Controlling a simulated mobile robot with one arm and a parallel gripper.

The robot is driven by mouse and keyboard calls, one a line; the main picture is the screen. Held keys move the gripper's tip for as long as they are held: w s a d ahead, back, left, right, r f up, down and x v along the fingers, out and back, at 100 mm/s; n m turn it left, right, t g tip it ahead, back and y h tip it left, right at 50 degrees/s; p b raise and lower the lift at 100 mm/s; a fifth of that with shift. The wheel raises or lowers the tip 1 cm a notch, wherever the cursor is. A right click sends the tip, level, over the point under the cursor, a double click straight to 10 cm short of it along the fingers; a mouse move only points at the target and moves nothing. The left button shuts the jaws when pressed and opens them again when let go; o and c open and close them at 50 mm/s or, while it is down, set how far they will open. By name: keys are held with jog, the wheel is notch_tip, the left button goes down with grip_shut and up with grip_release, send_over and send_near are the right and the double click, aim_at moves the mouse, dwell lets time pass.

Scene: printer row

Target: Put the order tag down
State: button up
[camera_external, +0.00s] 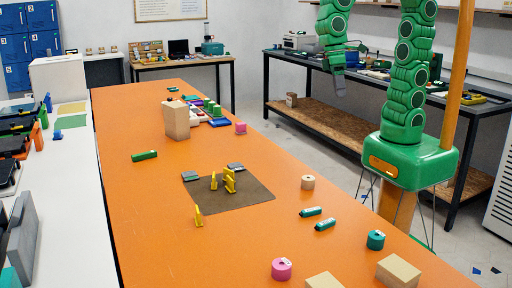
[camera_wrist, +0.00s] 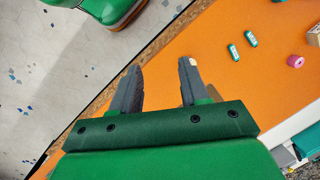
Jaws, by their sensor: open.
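My gripper (camera_wrist: 160,72) is open in the wrist view, its two grey fingers apart with nothing between them. It is high above the orange table's edge. A small pale spot (camera_wrist: 193,62) shows at the right fingertip; I cannot tell what it is. In the external view my gripper (camera_external: 337,86) hangs with fingers down, to the right of the table (camera_external: 160,230) in the picture. No object is clearly recognizable as the order tag. Several yellow upright pieces (camera_external: 229,181) stand on and beside a dark mat (camera_external: 250,195).
Two teal cylinders (camera_external: 318,218), a pink roll (camera_external: 281,269), a teal roll (camera_external: 375,240) and a beige roll (camera_external: 307,182) stand or lie on the table. A cardboard box (camera_external: 176,120) stands farther back. The table's left front is clear. A black-framed bench (camera_external: 310,125) stands behind my arm.

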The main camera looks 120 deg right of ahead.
jog(key=s+d+f+n+h, duration=0.1)
jog(key=s+n, duration=0.5)
jog(key=s, duration=1.2)
jog(key=shift+d+g+h, duration=0.3)
jog(key=shift+d+h, duration=0.25)
jog(key=shift+h, duration=0.05)
jog(key=shift+o, duration=0.3)
jog(key=shift+f, duration=0.1)
